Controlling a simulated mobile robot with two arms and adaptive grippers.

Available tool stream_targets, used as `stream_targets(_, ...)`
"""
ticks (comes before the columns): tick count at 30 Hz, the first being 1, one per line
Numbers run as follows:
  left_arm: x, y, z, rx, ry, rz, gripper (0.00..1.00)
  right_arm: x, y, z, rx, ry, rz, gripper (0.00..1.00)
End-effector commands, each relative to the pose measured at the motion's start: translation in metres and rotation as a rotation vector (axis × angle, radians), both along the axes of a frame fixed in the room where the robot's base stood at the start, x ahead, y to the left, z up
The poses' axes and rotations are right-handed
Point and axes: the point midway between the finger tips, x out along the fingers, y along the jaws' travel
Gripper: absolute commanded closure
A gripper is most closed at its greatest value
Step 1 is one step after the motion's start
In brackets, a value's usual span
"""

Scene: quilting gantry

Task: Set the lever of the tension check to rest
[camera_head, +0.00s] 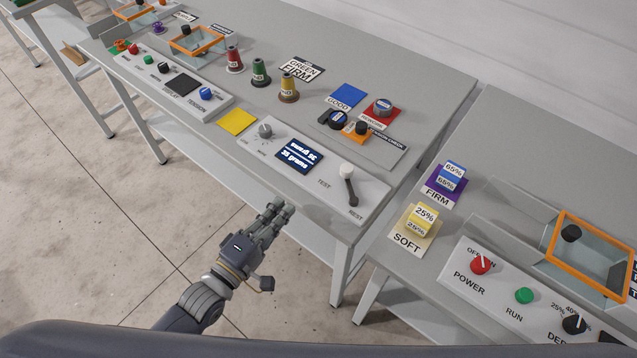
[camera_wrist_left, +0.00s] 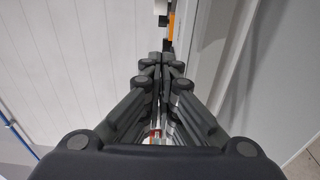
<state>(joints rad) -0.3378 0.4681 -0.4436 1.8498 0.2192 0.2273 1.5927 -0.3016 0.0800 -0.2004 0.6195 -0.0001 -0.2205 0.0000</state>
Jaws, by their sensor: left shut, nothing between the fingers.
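The tension check is a pale panel (camera_head: 228,139) at the table's front edge, with a grey knob (camera_head: 265,131) and a lit display (camera_head: 299,155) reading "38 grams". Its lever (camera_head: 350,187) is a dark bar with a whitish knob at its upper end, at the panel's right end. The words TEST and REST are printed left of and below it; I cannot tell which setting it is at. My left gripper (camera_head: 280,207) is shut and empty, in front of the table edge, left of the lever and apart from it. Its closed fingers (camera_wrist_left: 161,62) fill the middle of the left wrist view. My right gripper is not seen.
A yellow square (camera_head: 237,121) lies left of the panel. Thread cones, including a green one (camera_head: 261,74), stand behind. A second table at right holds a yellow SOFT block (camera_head: 424,217) and a control panel (camera_head: 452,285). A gap separates the tables.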

Motion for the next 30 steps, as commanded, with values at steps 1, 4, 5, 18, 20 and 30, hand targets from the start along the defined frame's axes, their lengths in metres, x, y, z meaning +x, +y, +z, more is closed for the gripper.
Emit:
stream_targets(1, -0.001, -0.001, 0.002, -0.009, -0.002, -0.003, 1.0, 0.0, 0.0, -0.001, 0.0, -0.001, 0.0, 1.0)
stream_targets(4, -0.001, -0.001, 0.004, -0.016, -0.001, -0.004, 1.0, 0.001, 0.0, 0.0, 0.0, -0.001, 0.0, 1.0)
stream_targets(5, -0.001, -0.001, 0.004, -0.016, -0.001, -0.004, 1.0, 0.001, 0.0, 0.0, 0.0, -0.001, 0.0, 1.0)
stream_targets(18, 0.016, -0.011, 0.005, -0.014, -0.002, -0.003, 1.0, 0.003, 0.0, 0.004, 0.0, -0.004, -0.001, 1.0)
stream_targets(20, 0.025, -0.016, 0.006, -0.013, -0.005, -0.002, 1.0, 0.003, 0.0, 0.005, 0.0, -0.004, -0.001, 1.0)
stream_targets(30, 0.082, -0.05, 0.005, -0.013, -0.004, -0.003, 1.0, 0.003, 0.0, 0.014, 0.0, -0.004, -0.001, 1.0)
